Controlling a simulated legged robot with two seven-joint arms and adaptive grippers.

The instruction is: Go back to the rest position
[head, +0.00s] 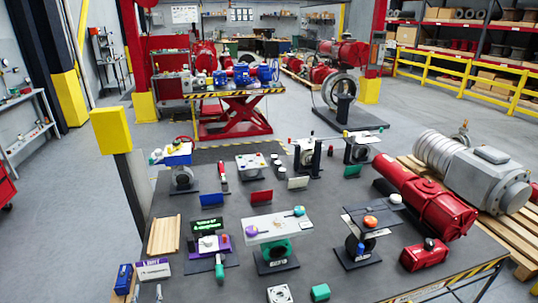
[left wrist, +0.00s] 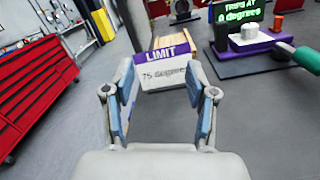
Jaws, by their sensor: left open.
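My left gripper (left wrist: 160,68) is open in the left wrist view, its two blue-padded fingers spread apart. A white card with a purple "LIMIT" band and "75 degrees" text (left wrist: 165,76) shows beyond and between the fingertips. I cannot tell how far it is from them. The same card (head: 153,269) stands near the left front of the dark table in the head view. A small pale part at the bottom edge there may be my left gripper, but it is mostly cut off. My right gripper does not show.
The dark table (head: 215,285) carries several valve parts on stands. A green-lettered display (head: 208,226), a wooden tray (head: 163,235) and a blue box (head: 123,279) are near the card. A red actuator (head: 425,195) lies at the right. A red tool cabinet (left wrist: 45,85) stands left in the wrist view.

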